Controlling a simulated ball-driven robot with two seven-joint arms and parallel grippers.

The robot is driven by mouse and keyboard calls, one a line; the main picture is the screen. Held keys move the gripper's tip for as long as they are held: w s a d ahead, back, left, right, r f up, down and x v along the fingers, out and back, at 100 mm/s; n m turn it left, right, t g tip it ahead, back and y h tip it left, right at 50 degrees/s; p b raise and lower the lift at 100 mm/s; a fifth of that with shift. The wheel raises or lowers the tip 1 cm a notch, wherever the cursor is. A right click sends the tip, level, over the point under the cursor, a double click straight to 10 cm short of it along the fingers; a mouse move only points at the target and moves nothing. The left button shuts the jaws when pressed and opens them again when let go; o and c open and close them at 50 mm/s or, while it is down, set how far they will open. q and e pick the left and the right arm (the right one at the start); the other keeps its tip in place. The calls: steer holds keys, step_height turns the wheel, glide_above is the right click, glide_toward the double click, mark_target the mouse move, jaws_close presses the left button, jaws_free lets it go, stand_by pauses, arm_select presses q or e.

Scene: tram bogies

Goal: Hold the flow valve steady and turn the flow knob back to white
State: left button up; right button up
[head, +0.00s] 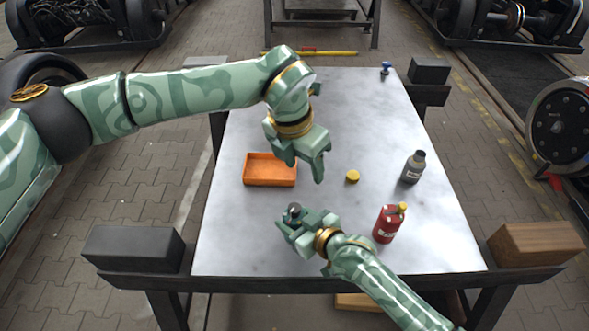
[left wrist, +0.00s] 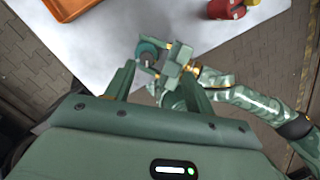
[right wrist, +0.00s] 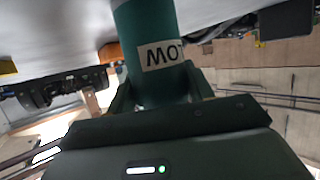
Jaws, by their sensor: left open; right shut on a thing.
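The dark flow knob (head: 294,208) faces up on the valve. In the left wrist view the valve's round top (left wrist: 147,49) shows beyond my left fingers, apart from them. My left gripper (head: 305,171) is open and empty, above and behind the valve, pointing down. I cannot make out which colour mark the knob points to.
An orange tray (head: 270,183) lies on the pale table (head: 240,235) behind the valve. A yellow cap (head: 352,176), a grey bottle (head: 413,168) and a red bottle (head: 386,225) stand to the right. A small blue item (head: 385,71) is at the far right corner. The table's far half is mostly clear.

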mark_target(294, 207)
arm_select(q)
steer(key=f+n, duration=0.4)
steer(key=n, duration=0.1)
steer(key=a+f+n+y, duration=0.1)
steer(key=f+n, duration=0.3)
steer(key=n, duration=0.2)
steer(key=f+n+y, duration=0.1)
steer(key=f+n, duration=0.3)
steer(key=n, duration=0.1)
steer(key=shift+s+a+f+n+g, duration=0.2)
steer(key=shift+a+f+n+g, duration=0.05)
steer(key=shift+a+n+g, duration=0.15)
steer(key=c, duration=1)
steer(key=m, duration=0.4)
